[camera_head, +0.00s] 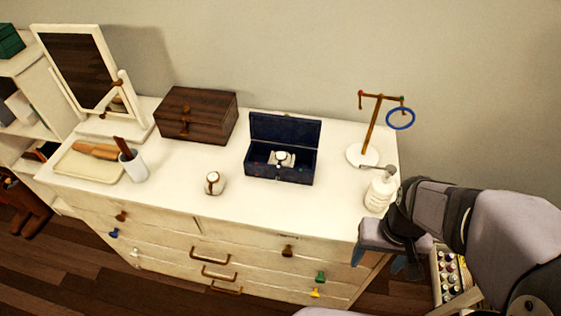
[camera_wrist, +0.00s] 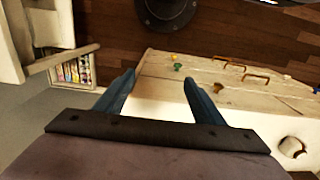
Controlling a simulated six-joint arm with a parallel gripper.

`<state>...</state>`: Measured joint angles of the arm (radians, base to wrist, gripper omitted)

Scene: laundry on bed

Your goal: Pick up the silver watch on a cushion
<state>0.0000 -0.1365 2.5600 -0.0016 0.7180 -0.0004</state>
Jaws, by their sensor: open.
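A small watch on a pale round cushion (camera_head: 213,184) stands on the open front part of the white dresser top (camera_head: 240,208). A second watch on a cushion (camera_head: 282,158) sits inside the open dark blue box (camera_head: 267,173). The watches are too small to tell their metal surely. My gripper (camera_head: 386,262) is off the dresser's right front corner, far from both watches. Its two blue fingers (camera_wrist: 159,79) are apart with nothing between them.
A white pump bottle (camera_head: 380,193) stands at the dresser's right edge near my arm, beside a jewellery stand (camera_head: 372,130) with a blue ring. A brown wooden box (camera_head: 196,116), mirror (camera_head: 80,70), white cup (camera_head: 133,166) and tray (camera_head: 75,166) are left. The dresser front is clear.

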